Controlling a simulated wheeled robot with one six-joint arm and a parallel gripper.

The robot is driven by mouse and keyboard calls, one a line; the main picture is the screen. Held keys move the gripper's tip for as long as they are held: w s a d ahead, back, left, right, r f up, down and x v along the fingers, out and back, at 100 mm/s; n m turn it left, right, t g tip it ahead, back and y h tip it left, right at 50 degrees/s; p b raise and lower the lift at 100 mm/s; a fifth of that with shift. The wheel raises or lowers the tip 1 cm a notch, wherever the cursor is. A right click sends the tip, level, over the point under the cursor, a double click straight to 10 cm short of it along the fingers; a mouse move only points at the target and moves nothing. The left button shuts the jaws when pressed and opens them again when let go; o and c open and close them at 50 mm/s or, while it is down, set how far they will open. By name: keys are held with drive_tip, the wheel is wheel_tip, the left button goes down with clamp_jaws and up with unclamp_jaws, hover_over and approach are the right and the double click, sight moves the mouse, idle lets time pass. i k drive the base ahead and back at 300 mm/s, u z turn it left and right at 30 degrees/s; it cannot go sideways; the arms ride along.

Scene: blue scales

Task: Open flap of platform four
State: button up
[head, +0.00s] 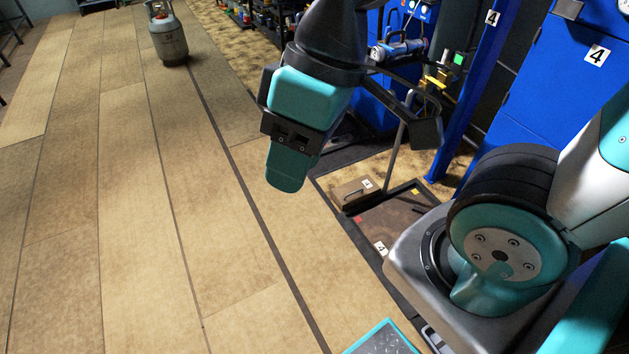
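A brown floor platform (385,225) with a dark frame lies right of centre, with a "4" label at its near left corner. At its far left edge is a small brown flap-like piece (350,191) with its own "4" label; whether it is open or shut I cannot tell. A thin grey bar (396,150) rises at the platform's far side. My gripper (428,118) is at the end of my dark and teal arm, above the platform's far side and apart from the flap-like piece in the picture. Its fingers are dark against a dark background, so their opening is unclear.
A blue post (470,90) and a blue cabinet (560,85), both marked "4", stand at the right. A blue cylindrical tool (398,50) is behind my arm. A grey gas cylinder (168,38) stands at the back left.

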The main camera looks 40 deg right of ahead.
sight(356, 189)
drive_tip(key=z, duration=0.25)
drive_tip(key=i, duration=1.65)
drive_tip(key=z, duration=0.6)
